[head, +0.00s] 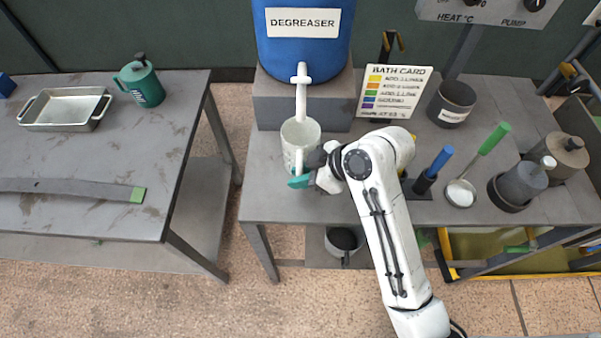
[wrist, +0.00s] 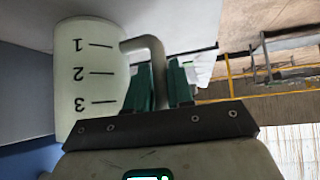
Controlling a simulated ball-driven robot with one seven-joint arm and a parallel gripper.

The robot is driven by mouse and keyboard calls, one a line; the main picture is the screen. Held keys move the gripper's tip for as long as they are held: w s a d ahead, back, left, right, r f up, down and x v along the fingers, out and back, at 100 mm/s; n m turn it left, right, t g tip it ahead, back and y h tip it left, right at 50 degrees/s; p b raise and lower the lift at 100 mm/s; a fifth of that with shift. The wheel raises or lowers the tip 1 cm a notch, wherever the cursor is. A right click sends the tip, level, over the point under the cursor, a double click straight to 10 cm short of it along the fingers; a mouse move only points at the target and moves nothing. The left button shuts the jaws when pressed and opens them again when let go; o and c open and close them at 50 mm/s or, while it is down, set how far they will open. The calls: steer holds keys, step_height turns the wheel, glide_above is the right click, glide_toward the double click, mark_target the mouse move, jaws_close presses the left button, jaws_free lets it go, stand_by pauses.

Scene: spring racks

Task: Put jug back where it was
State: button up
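The jug (head: 300,140) is a pale, translucent measuring jug standing on the grey bench, under the white tap (head: 301,78) of the blue degreaser drum (head: 303,45). In the wrist view the jug (wrist: 88,75) appears upside down with marks 1, 2 and 3, and its handle (wrist: 155,62) runs down between my teal fingers. My gripper (head: 300,181) is at the front of the jug, with the fingers closed on the handle; it also shows in the wrist view (wrist: 162,88). The jug's contents cannot be made out.
A bath card (head: 394,92), a dark pot (head: 452,103), a green-handled ladle (head: 460,192) and grey canisters (head: 521,183) stand to the right. A separate left table (head: 80,160) holds a metal tray (head: 65,108), a green jug (head: 141,84) and a flat strip (head: 70,188). A gap separates the tables.

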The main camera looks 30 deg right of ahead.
steer(key=o, duration=0.4)
steer(key=shift+r, duration=0.15)
steer(key=v, duration=1.2)
